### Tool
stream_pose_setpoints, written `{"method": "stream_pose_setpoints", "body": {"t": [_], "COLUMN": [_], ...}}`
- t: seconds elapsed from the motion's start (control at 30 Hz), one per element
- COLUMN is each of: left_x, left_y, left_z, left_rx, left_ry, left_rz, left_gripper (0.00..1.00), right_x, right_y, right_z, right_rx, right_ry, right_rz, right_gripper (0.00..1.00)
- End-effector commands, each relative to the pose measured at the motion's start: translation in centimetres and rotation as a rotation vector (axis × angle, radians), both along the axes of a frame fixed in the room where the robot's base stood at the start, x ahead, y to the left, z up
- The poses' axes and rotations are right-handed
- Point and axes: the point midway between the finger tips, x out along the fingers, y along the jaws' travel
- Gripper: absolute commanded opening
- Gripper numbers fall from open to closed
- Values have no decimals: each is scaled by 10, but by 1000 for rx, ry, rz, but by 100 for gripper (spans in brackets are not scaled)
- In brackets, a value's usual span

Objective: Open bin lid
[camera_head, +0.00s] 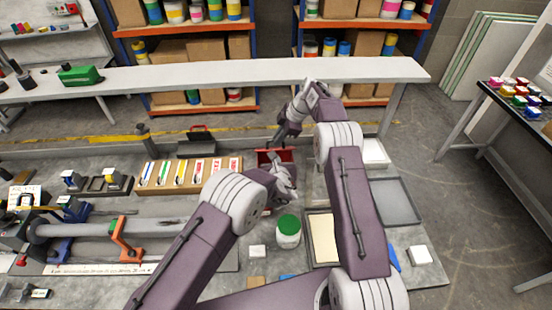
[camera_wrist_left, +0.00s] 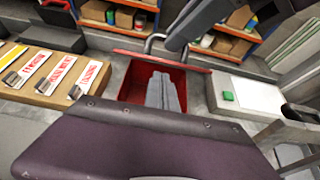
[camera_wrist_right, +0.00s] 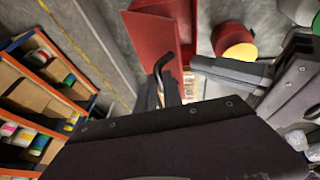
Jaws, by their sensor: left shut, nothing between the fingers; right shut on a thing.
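The red bin (camera_head: 262,158) stands at the middle of the bench, partly hidden by my arms; its red inside (camera_wrist_left: 135,85) shows in the left wrist view. The red lid (camera_wrist_left: 130,55) is raised and seen nearly edge-on, with a dark bent handle (camera_wrist_left: 152,40). My right gripper (camera_head: 281,135) is shut on the handle, which shows between its fingers in the right wrist view (camera_wrist_right: 163,70). My left gripper (camera_wrist_left: 163,92) is shut and empty, with its fingers over the bin opening.
A wooden rack (camera_head: 188,175) of labelled tools lies left of the bin. A green-lidded jar (camera_head: 288,228) stands in front. Shallow trays (camera_head: 397,200) lie at the right. A long white table (camera_head: 220,75) and shelves stand behind.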

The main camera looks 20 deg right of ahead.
Motion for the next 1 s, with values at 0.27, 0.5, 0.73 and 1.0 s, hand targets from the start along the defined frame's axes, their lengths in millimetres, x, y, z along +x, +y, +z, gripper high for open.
{"method": "stream_pose_setpoints", "body": {"t": [0.27, 0.5, 0.73, 1.0], "left_x": [4, 8, 15, 16], "left_y": [-1, -1, -3, -2], "left_z": [5, 10, 19, 20], "left_rx": [0, -2, -1, -2], "left_ry": [-1, -2, -2, -4], "left_rz": [0, 1, 0, 3], "left_gripper": [0, 0, 0, 0], "right_x": [0, 0, -1, -2], "right_y": [0, 0, 0, 1], "right_z": [-3, -3, -3, -4], "right_rx": [-3, -3, -1, 0], "right_ry": [2, 2, 6, 9], "right_rz": [1, 1, 3, 4], "right_gripper": [0, 0, 0, 32]}}
